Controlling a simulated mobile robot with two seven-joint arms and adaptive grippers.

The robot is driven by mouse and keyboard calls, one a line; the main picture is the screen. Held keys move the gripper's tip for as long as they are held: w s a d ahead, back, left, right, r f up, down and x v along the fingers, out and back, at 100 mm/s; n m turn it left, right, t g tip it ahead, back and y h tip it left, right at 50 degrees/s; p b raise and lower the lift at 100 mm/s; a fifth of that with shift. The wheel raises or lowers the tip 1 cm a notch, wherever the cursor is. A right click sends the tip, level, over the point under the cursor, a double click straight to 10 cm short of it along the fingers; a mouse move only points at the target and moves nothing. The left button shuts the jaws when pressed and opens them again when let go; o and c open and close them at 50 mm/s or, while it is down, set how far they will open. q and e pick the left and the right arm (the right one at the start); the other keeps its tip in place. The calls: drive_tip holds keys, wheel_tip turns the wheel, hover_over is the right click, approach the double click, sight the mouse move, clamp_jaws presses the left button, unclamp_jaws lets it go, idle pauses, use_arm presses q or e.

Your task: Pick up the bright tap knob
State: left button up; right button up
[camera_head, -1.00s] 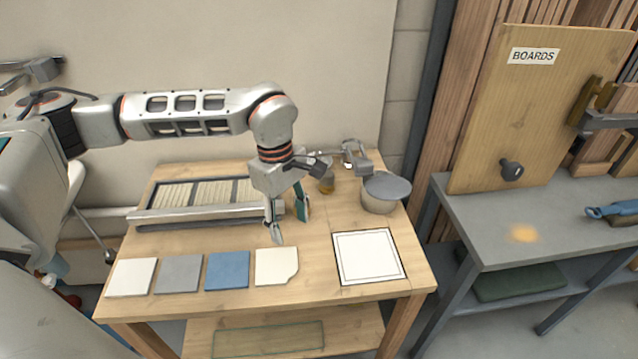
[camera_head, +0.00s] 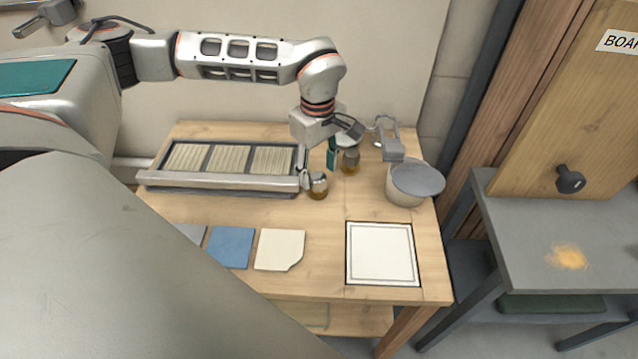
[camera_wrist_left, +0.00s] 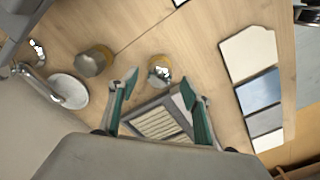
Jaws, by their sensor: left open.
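My right gripper is not in view.
A tile tray (camera_head: 220,185) lies left of the knobs. A lidded pot (camera_head: 408,188) and a tap (camera_head: 390,145) are on the right. Several flat tiles (camera_head: 280,250) and a framed white square (camera_head: 382,254) lie in front. Bare table lies between.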

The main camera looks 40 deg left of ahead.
sight(318, 176)
use_arm(q)
wheel_tip(318, 176, down, 3)
drive_tip(key=shift+r, duration=0.1)
drive_tip(key=shift+f, duration=0.2)
drive_tip(key=c, duration=1.2)
drive_tip(key=shift+c, duration=0.2)
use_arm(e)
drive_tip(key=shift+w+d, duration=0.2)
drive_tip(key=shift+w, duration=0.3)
use_arm(q)
drive_tip(key=shift+r, duration=0.1)
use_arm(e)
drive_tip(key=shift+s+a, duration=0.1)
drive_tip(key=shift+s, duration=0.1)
